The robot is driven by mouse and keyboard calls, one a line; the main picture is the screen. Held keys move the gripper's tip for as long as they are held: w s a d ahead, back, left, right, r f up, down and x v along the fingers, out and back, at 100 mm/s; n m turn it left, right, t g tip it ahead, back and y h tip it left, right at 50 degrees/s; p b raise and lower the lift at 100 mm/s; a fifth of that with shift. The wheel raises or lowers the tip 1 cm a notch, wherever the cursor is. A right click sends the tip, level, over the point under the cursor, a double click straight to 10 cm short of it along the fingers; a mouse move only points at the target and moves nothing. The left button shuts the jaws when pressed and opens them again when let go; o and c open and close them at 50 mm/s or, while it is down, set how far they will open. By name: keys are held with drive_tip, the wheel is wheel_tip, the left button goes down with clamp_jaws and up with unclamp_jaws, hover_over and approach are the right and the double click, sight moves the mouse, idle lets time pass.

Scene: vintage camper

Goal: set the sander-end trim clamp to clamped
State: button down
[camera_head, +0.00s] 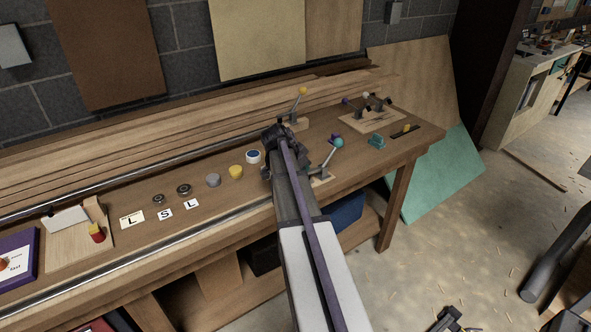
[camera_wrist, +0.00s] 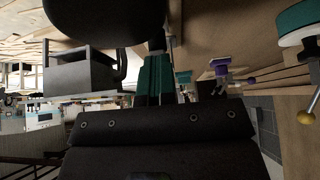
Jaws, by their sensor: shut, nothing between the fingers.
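Two lever clamps stand near my gripper on the workbench; I cannot tell which is the sander-end one. One has a lever with a teal ball knob (camera_head: 337,142), leaning up to the right from a light base partly hidden behind my arm. The other, farther back, has a yellow-tipped lever (camera_head: 301,92) standing up, tilted slightly right, on a small wooden block (camera_head: 296,125). My gripper (camera_head: 279,140) is between and left of these levers, shut and empty. Contact with either clamp is hidden. In the wrist view, a yellow ball (camera_wrist: 305,117) shows at right.
A white-and-blue roll (camera_head: 253,157), a yellow cap (camera_head: 236,171) and a grey cap (camera_head: 213,180) stand left of my gripper. Long boards (camera_head: 170,125) line the back. A wooden jig (camera_head: 371,118) and a teal block (camera_head: 377,141) lie to the right.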

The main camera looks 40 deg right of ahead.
drive_tip(key=shift+a+f, duration=0.1)
drive_tip(key=shift+f, duration=0.25)
idle(0.4)
drive_tip(key=s+p+v, duration=0.1)
drive_tip(key=p+v, duration=0.9)
drive_tip(key=v, duration=0.3)
drive_tip(key=shift+w+r+p, duration=0.15)
drive_tip(key=shift+w+p, duration=0.2)
drive_tip(key=shift+w, duration=0.15)
